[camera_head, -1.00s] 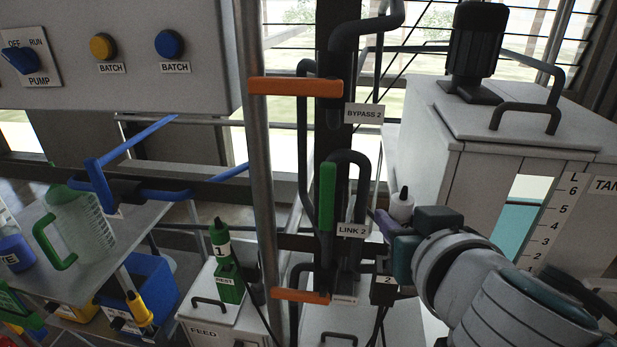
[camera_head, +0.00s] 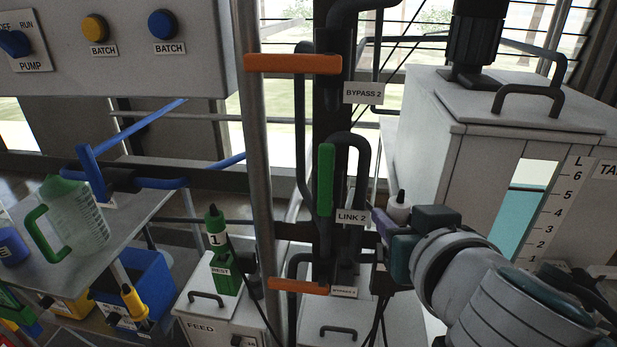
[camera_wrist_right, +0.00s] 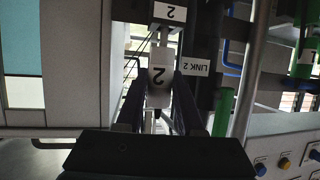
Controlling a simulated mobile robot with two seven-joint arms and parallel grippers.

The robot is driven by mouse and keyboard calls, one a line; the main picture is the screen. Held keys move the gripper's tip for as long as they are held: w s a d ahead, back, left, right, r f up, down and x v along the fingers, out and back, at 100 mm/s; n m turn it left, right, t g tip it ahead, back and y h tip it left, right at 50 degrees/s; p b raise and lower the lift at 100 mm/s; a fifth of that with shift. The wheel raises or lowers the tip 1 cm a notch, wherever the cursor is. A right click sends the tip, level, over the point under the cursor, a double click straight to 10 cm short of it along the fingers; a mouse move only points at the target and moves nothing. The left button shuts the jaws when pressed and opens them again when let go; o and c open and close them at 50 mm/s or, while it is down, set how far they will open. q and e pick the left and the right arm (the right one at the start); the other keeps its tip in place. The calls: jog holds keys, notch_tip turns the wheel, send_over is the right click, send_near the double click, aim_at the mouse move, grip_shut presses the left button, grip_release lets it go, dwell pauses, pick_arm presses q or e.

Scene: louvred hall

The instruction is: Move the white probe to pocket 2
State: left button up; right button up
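The white probe (camera_head: 398,208), with a dark tip, stands roughly upright in the fingers of my right gripper (camera_head: 384,224). That view is upside down. A plate marked "2" (camera_wrist_right: 169,12) on a dark pocket shows at its top edge, below the probe in the room and apart from it. In the head view my right gripper and the cables largely hide pocket 2. My left gripper is out of view.
A green-and-white probe "1" (camera_head: 216,228) sits in the green REST pocket (camera_head: 226,275) at left. Pipes with a green LINK 2 handle (camera_head: 326,180) and orange handles (camera_head: 292,63) stand close left of my right gripper. A white tank (camera_head: 440,150) stands behind it.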

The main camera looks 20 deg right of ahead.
jog(key=o, duration=0.5)
jog(key=shift+c, duration=0.2)
jog(key=s+a+r+p, duration=0.1)
jog(key=s+r+p, duration=0.2)
jog(key=r+p, duration=0.2)
jog(key=shift+s+a+r, duration=0.2)
jog(key=shift+s+r, duration=0.15)
jog(key=shift+r, duration=0.1)
jog(key=shift+s, duration=0.1)
jog(key=b+v, duration=0.2)
jog(key=v, duration=0.7)
jog(key=shift+s, duration=0.3)
